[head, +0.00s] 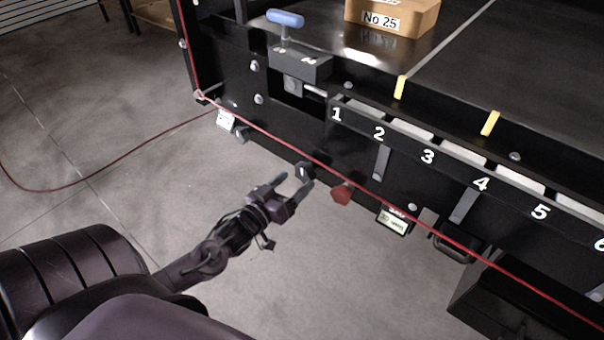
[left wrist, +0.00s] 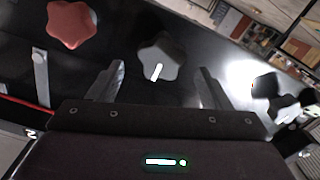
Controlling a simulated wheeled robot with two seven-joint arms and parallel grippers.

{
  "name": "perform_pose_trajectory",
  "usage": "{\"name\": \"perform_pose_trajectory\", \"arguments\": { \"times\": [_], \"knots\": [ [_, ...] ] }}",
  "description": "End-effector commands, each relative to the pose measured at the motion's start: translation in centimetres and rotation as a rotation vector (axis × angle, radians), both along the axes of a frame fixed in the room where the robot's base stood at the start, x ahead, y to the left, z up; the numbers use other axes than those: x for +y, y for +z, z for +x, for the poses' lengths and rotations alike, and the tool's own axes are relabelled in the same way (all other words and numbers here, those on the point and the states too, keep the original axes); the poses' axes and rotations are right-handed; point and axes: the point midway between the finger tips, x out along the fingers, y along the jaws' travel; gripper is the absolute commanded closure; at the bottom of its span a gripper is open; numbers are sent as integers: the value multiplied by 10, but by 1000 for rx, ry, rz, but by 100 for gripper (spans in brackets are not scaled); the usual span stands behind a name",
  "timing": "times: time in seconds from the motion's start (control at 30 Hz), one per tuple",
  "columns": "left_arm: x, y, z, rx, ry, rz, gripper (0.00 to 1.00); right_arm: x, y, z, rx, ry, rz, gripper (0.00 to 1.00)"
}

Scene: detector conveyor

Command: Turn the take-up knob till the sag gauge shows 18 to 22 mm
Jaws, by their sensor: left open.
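A dark lobed knob (head: 304,170) sits low on the black conveyor side. In the left wrist view the dark knob (left wrist: 158,60) has a white pointer mark. My left gripper (head: 293,183) is open, its fingers pointing at this knob. In the left wrist view the fingers (left wrist: 162,75) stand on either side of it, with a gap at each side. I cannot tell whether the tips reach past its face. A small white display or label (head: 393,221) hangs under the conveyor edge; its reading is too small to make out. My right gripper is not in view.
A red lobed knob (head: 341,193) is close beside the dark one and also shows in the left wrist view (left wrist: 71,24). A red cord (head: 270,135) runs along the conveyor side. A blue-handled lever (head: 286,19) and a box marked No 25 (head: 388,18) are above. The floor at left is mostly clear.

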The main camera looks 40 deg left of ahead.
Motion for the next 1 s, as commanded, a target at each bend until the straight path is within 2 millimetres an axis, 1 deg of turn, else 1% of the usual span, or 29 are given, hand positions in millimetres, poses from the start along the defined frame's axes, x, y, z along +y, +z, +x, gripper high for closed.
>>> {"name": "perform_pose_trajectory", "arguments": {
  "times": [0.03,0.1,0.3,0.63,0.9,0.97,1.0],
  "knots": [
    [0,2,9,-2,0,1,28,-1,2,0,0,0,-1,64],
    [-1,2,18,-1,1,1,28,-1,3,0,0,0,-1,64],
    [-2,1,34,0,1,1,28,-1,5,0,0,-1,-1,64],
    [-3,-1,37,2,0,1,28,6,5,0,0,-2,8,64],
    [-3,-1,37,2,0,1,63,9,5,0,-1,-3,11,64],
    [-3,-1,36,2,0,1,71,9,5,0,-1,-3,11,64],
    [-3,-1,36,2,0,1,73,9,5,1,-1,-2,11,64]
  ]
}}
